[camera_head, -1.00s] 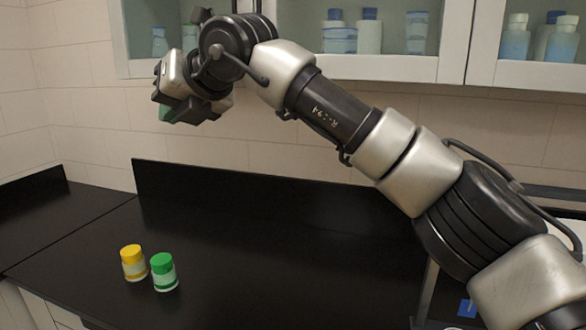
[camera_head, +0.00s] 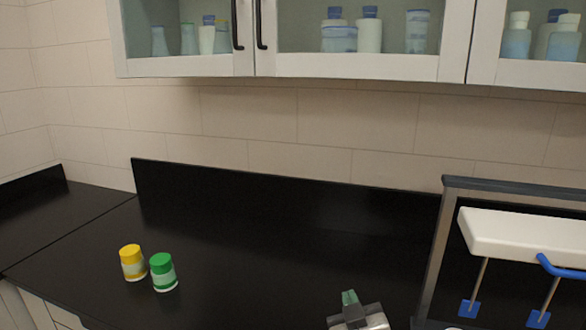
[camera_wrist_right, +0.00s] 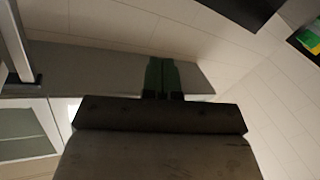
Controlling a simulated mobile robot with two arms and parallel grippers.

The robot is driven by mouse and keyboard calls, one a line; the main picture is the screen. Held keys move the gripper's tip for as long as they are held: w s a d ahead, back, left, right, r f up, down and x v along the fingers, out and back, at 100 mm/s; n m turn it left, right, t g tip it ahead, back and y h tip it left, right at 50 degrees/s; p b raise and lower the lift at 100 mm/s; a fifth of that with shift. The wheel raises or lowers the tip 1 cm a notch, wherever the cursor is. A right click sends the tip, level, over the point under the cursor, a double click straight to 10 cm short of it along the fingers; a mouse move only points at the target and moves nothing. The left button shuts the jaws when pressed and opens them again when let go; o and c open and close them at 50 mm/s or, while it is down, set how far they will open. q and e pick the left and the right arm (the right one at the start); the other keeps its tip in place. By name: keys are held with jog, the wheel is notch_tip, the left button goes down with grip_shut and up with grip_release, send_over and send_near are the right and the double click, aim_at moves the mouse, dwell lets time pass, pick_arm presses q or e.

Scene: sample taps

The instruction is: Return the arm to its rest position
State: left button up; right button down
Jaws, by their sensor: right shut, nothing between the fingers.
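My right gripper (camera_head: 349,297) shows at the bottom edge of the head view, right of centre, with green fingertips pointing up. It is shut and empty. In the right wrist view its green fingers (camera_wrist_right: 161,76) are together, with nothing between them. Most of the right arm is out of the head view, below its bottom edge. My left gripper is not in view.
A yellow-capped jar (camera_head: 133,263) and a green-capped jar (camera_head: 163,272) stand upright side by side on the black counter (camera_head: 240,265). A white rack with blue parts (camera_head: 520,236) stands at the right. Glass-door cabinets (camera_head: 300,65) hang above. The middle counter is clear.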

jog(key=s+d+f+m+g+h, duration=0.1)
jog(key=s+d+f+g, duration=0.25)
jog(key=s+f, duration=0.3)
jog(key=s+d+f+m+g, duration=0.1)
jog(key=s+d+f+g, duration=0.25)
jog(key=s+f, duration=0.3)
jog(key=s+d+f+g, duration=0.1)
jog(key=s+f+g, duration=0.25)
jog(key=s, duration=0.45)
jog(key=s+d+f+g, duration=0.2)
jog(key=s+f+g, duration=0.15)
jog(key=s, duration=0.55)
notch_tip(320, 180, down, 26)
jog(key=g, duration=0.1)
jog(key=s+d+f+g, duration=0.1)
jog(key=s+d+f, duration=0.1)
jog(key=s+f, duration=1.3)
jog(key=shift+s+d+f+g, duration=0.3)
jog(key=shift+s, duration=0.35)
